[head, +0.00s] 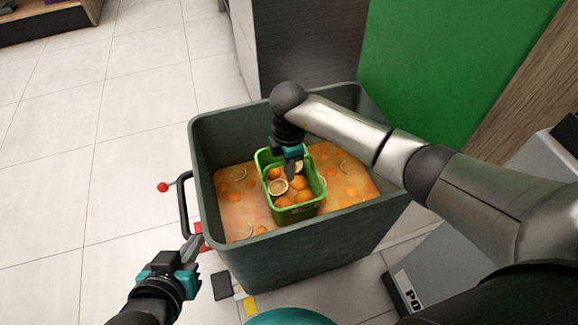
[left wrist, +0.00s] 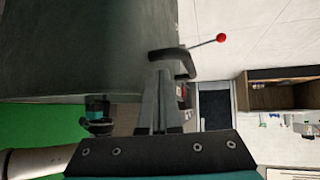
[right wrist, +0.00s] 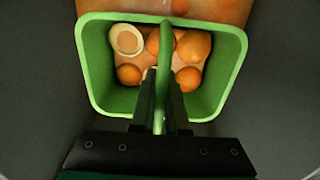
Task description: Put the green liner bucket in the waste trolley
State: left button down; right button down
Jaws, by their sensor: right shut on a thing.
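The green liner bucket (head: 297,212) is inside the dark grey waste trolley (head: 290,262), above its orange, pulpy contents (head: 235,205). The bucket holds several oranges and cut halves. I cannot tell whether it rests on the contents. My right gripper (head: 291,172) reaches down into the trolley. It is shut on the bucket's handle, which shows between the fingers (right wrist: 160,90) in the right wrist view. My left gripper (head: 192,247) is outside the trolley, at its side handle (head: 183,205). Its fingers (left wrist: 158,95) are close together by that handle. I cannot tell whether they grip it.
A red-knobbed lever (head: 163,187) sticks out beside the trolley handle. A green panel (head: 450,75) and a dark cabinet (head: 310,45) stand behind the trolley. A grey machine part (head: 440,260) is at the right. The tiled floor (head: 90,150) at the left is clear.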

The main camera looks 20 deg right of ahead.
jog(key=c, duration=0.9)
grip_release()
notch_tip(320, 180, up, 3)
jog(key=shift+f+p, duration=0.15)
jog(key=shift+p, duration=0.55)
pick_arm(q)
jog(key=s+a+g+y+p, duration=0.2)
jog(key=s+a+g+y, duration=0.1)
jog(key=s+a+g, duration=0.25)
pick_arm(e)
notch_tip(320, 180, up, 4)
jog(key=shift+r, duration=0.1)
notch_tip(320, 180, up, 5)
jog(key=p, duration=0.3)
pick_arm(q)
notch_tip(320, 180, down, 8)
jog(key=shift+a+g+p, duration=0.15)
jog(key=shift+g+p, duration=0.15)
jog(key=shift+g, duration=0.05)
pick_arm(e)
jog(key=shift+r, duration=0.6)
pick_arm(q)
jog(key=shift+n, duration=0.3)
